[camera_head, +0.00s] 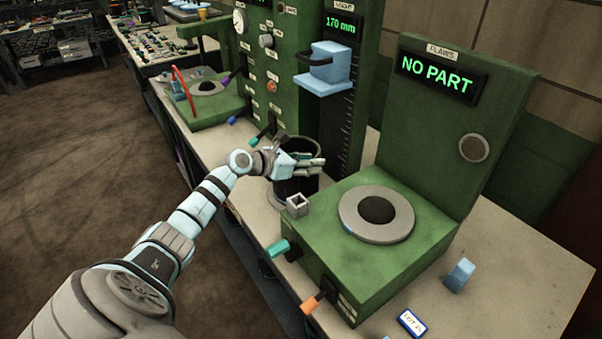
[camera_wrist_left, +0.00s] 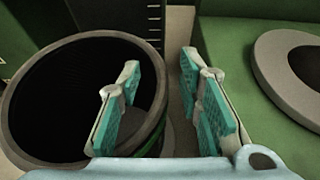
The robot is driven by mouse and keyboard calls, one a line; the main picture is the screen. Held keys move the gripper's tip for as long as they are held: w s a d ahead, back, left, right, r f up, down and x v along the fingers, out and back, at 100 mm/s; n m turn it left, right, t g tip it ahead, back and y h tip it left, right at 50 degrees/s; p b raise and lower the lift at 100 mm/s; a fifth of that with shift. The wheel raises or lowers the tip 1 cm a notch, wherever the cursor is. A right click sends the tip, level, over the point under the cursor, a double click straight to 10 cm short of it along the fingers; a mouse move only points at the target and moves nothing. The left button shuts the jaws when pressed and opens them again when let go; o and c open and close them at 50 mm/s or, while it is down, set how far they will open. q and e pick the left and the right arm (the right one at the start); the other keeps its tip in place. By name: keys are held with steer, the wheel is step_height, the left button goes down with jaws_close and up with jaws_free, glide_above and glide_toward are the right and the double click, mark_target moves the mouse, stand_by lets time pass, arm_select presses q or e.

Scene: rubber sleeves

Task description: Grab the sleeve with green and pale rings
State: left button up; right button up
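A dark, hollow sleeve (camera_head: 293,187) stands upright on the bench at the foot of the tall green height gauge. In the left wrist view its open mouth (camera_wrist_left: 65,95) fills the left side, and a green band shows low on its outer wall; a pale ring is not clear. My left gripper (camera_head: 312,161) is over the sleeve's top in the head view. In the left wrist view my left gripper (camera_wrist_left: 160,75) is open, with its teal-padded fingers apart. One finger overlaps the sleeve's right rim, the other is outside to the right; contact cannot be told. My right gripper is not in view.
A green flaw tester (camera_head: 385,255) with a grey ring seat (camera_head: 376,214) and a "NO PART" display stands close to the right. A small grey square block (camera_head: 297,205) sits at its corner. A blue gauge carriage (camera_head: 324,70) hangs above the sleeve.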

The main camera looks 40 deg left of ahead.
arm_select(q)
steer(key=shift+s+r, duration=0.1)
steer(key=shift+s, duration=0.1)
steer(key=c, duration=0.6)
steer(key=shift+w, duration=0.1)
jaws_close()
steer(key=shift+w+r, duration=0.1)
steer(key=shift+r, duration=0.05)
